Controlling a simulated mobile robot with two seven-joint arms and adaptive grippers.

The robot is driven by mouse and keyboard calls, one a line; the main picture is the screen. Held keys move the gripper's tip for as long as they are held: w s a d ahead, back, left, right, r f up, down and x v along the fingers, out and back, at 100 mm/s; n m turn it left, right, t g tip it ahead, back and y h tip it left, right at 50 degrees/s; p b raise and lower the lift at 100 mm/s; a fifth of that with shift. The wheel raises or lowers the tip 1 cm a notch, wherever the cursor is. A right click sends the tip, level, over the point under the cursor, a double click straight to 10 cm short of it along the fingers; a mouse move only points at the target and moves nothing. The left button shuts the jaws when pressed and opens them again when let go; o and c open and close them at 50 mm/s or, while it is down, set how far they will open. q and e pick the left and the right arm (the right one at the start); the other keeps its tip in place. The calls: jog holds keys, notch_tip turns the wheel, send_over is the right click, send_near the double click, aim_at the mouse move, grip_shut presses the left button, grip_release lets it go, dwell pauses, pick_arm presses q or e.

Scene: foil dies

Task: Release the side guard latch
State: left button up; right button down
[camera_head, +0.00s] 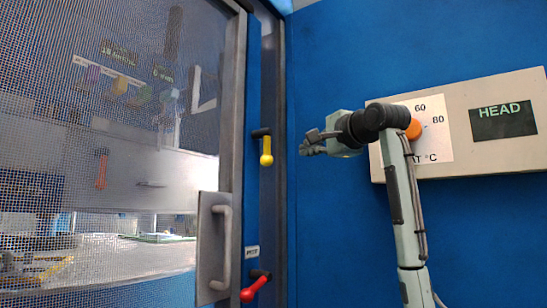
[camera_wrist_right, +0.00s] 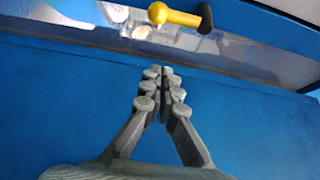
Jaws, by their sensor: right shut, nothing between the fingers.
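A yellow latch handle (camera_head: 266,150) with a black hub sits on the dark post beside the mesh guard door, and it hangs straight down. It also shows at the top of the right wrist view (camera_wrist_right: 174,17). A red latch handle (camera_head: 255,289) with a black hub sits lower on the same post, tilted down to the left. A small label plate is above it. My right gripper (camera_head: 306,146) is to the right of the yellow handle, apart from it. Its fingers are together and empty in the right wrist view (camera_wrist_right: 161,72). My left gripper is not in view.
The mesh guard door (camera_head: 120,215) with a metal pull handle (camera_head: 222,248) fills the left side. Behind my right arm, a pale panel (camera_head: 460,150) with a temperature dial and a HEAD display is on the blue wall (camera_head: 340,230).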

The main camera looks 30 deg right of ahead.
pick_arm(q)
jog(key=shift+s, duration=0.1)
pick_arm(e)
jog(key=shift+s, duration=0.2)
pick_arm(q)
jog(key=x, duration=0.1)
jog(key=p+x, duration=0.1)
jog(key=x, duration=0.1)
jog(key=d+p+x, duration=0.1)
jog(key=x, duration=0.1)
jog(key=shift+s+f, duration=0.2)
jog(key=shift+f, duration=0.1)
pick_arm(e)
jog(key=w+a, duration=0.2)
jog(key=w, duration=0.7)
jog(key=shift+w+a, duration=0.15)
jog(key=shift+a, duration=0.1)
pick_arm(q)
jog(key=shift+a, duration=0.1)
pick_arm(e)
jog(key=shift+d, duration=0.1)
